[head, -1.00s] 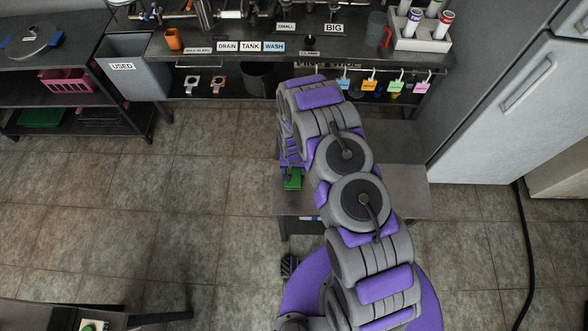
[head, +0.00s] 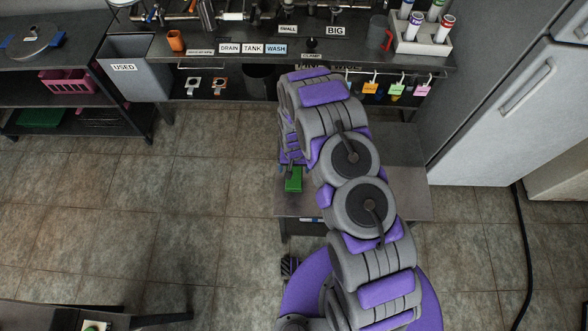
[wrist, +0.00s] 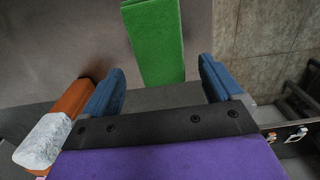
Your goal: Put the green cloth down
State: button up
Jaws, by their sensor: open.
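The green cloth (wrist: 155,40) is a flat, folded strip on the grey top of a low bench (wrist: 80,40). In the wrist view its near end shows between my two blue fingertips, with a gap on each side. My gripper (wrist: 158,72) is open and holds nothing. In the head view the green cloth (head: 293,179) shows at the left side of the low bench (head: 400,205), just below the end of my arm. My arm hides much of the bench and most of my gripper there.
In the wrist view an orange-handled thing with a white rough part (wrist: 48,135) lies left of my gripper. A counter (head: 350,60) with labels and hanging tags stands behind the bench. A grey "USED" bin (head: 135,75) is at the left, and a large grey cabinet (head: 500,120) is at the right.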

notch_tip(320, 180, up, 8)
jog(key=p, duration=0.1)
jog(key=shift+d+r, duration=0.15)
jog(key=shift+d, duration=0.05)
notch_tip(320, 180, up, 15)
send_over(295, 172)
jog(key=s+d, duration=0.2)
jog(key=d, duration=0.2)
jog(key=s+d+r, duration=0.4)
jog(key=s+r, duration=0.2)
jog(key=r, duration=0.5)
jog(key=s+d+r, duration=0.2)
jog(key=s+r, duration=0.3)
jog(key=s, duration=0.3)
jog(key=s+d+r+g, duration=0.1)
jog(key=s+d+r, duration=0.1)
jog(key=s+r, duration=0.3)
jog(key=s+d+r, duration=0.2)
jog(key=s+r, duration=0.3)
jog(key=s, duration=0.7)
jog(key=shift+s+g, duration=0.35)
jog(key=shift+g, duration=0.05)
jog(key=shift+d, duration=0.1)
